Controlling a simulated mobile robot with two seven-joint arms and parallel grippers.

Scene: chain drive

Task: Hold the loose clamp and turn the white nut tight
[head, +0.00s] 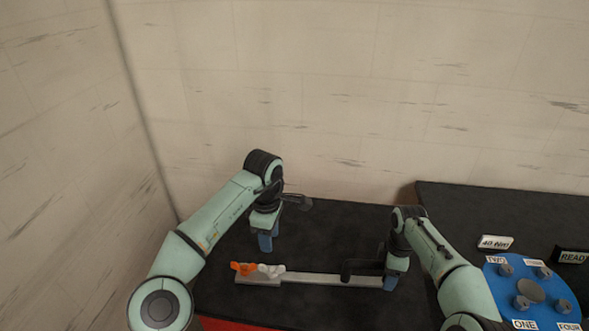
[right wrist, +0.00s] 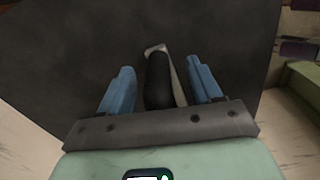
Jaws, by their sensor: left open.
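The white nut (head: 271,270) has a winged shape and sits on the left end of a long pale bar (head: 330,280), beside an orange winged piece (head: 243,268). My left gripper (head: 265,243) is open and empty, pointing down above and behind the white nut, apart from it. My right gripper (head: 390,282) is at the bar's right end. In the right wrist view its blue fingers (right wrist: 160,88) stand apart, with a black handle-like part (right wrist: 158,80) between them and gaps at both sides. Which part is the loose clamp I cannot tell.
A blue round plate (head: 505,290) with several grey knobs and number labels lies at the right. A "40 Nm" sign (head: 495,242) and a black "READ..." sign (head: 572,256) stand behind it. The dark table (head: 335,235) is clear behind the bar.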

